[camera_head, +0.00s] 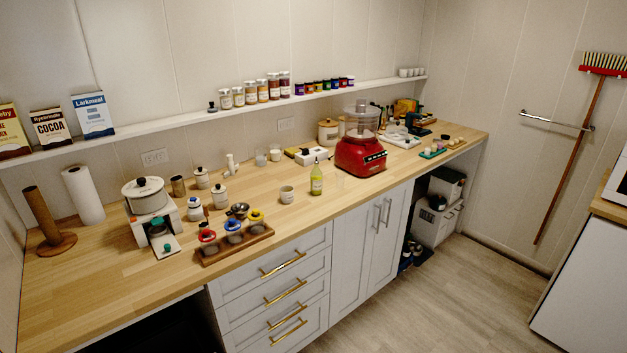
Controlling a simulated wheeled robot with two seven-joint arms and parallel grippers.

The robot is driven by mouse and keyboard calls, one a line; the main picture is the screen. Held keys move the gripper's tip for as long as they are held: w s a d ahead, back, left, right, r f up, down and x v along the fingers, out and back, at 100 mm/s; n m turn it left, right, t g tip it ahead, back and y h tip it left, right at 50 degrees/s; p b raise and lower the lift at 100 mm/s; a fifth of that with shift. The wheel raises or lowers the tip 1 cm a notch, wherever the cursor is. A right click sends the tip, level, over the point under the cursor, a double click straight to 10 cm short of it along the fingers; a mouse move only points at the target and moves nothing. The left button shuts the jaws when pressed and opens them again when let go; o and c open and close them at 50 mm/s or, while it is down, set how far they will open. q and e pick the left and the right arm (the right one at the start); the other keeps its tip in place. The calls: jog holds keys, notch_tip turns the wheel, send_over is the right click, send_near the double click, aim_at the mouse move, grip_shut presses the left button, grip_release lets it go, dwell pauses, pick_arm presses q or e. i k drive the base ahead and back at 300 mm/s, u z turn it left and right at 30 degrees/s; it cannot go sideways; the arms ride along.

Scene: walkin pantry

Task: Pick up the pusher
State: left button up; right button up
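I cannot tell for certain which thing is the pusher. A small white upright piece (230,165) stands on the wooden counter near the back wall; its shape is too small to make out. A red food processor (360,154) with a clear bowl (361,118) stands further right on the counter. Neither of my grippers is in view.
The wooden counter (100,285) is bare at the front left. A wooden rack (235,244) with colored-topped jars sits near the front edge. A yellow-green bottle (317,180) and a cup (287,194) stand left of the processor. A narrow shelf (170,122) runs above.

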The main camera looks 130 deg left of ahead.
aim_at(340, 181)
jog(key=u, duration=2)
jog(key=k, duration=0.1)
jog(key=u, duration=2)
